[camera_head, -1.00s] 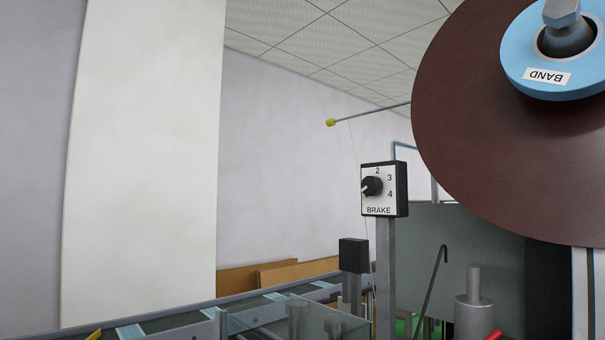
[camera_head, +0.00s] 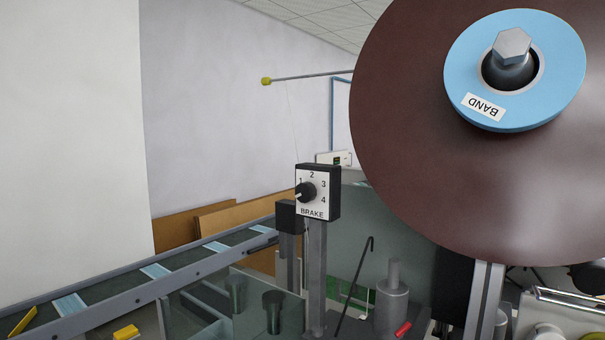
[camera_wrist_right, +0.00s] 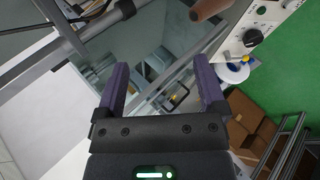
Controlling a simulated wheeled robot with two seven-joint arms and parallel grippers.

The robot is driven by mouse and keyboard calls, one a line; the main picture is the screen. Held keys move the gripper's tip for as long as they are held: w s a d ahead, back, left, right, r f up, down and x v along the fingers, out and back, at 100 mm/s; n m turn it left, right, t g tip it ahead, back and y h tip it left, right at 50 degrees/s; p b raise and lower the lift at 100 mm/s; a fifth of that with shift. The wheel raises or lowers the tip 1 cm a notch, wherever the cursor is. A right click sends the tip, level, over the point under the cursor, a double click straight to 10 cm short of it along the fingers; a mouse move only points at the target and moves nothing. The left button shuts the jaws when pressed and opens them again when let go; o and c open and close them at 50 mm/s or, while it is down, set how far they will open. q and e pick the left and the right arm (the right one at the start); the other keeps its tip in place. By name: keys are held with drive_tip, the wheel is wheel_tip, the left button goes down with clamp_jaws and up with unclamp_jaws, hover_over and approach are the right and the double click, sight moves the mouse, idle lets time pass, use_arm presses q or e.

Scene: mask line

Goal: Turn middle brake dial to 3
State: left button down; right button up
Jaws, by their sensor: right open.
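The brake dial box (camera_head: 328,176) is black with a white face marked 1, 2, 3, 4 and BRAKE, on a grey post left of the big brown disc. Its black knob (camera_head: 308,191) has a white pointer aimed at the lower left, below the 1. No other dial marked BRAKE shows in the head view. My right gripper (camera_wrist_right: 164,80) is open in the right wrist view, with nothing between its two purple fingers. It is not clearly visible in the head view. My left gripper is in neither view.
A large brown disc (camera_head: 405,130) with a blue BAND hub (camera_head: 460,60) fills the upper right. A conveyor (camera_head: 110,285) runs along the lower left. A thin yellow-tipped rod (camera_head: 310,77) reaches over the dial. The wrist view shows a white panel (camera_wrist_right: 270,22) with a black knob.

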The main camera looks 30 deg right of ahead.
drive_tip(key=w+d+r+n+h, duration=0.2)
drive_tip(key=w+r+n+h, duration=0.15)
drive_tip(key=w+r, duration=0.6)
drive_tip(key=n+t+h, duration=0.1)
drive_tip(key=n+h, duration=0.5)
drive_tip(key=h, duration=0.1)
approach(303, 193)
drive_tip(key=p+x, duration=0.3)
drive_tip(key=x, duration=0.6)
drive_tip(key=shift+d+r, duration=0.15)
drive_tip(key=shift+d, duration=0.05)
drive_tip(key=shift+w+d, duration=0.25)
drive_tip(key=shift+d, duration=0.05)
clamp_jaws()
